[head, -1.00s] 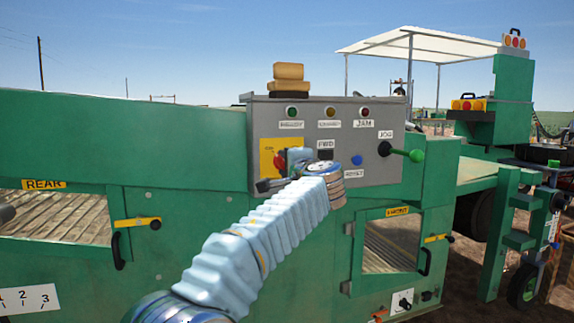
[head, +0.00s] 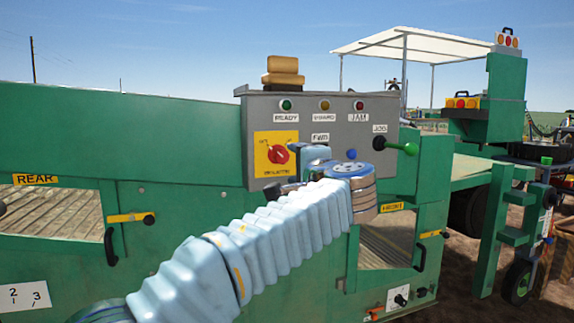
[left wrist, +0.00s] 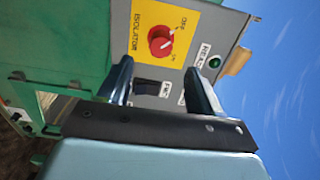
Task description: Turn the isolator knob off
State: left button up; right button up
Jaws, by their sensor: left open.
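The isolator knob (head: 278,154) is a red round dial on a yellow plate (head: 262,172) at the left of the grey control panel. In the left wrist view the knob (left wrist: 160,41) is in clear sight beyond the fingers, with a pale line on it and OFF and ON labels beside it. I cannot tell for sure which label the line points to. My left gripper (head: 288,178) is just below and right of the knob in the head view. In the left wrist view its fingers (left wrist: 160,82) are apart, with nothing between them and the knob outside them. My right gripper is not seen.
The panel (head: 340,130) also bears three lamps, a black FWD switch (left wrist: 153,87), a blue button (head: 351,154) and a green-tipped JOG lever (head: 408,148). Green machine walls (head: 130,130) stand on both sides.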

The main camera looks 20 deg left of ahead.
pick_arm(q)
jog(key=shift+v, duration=1.85)
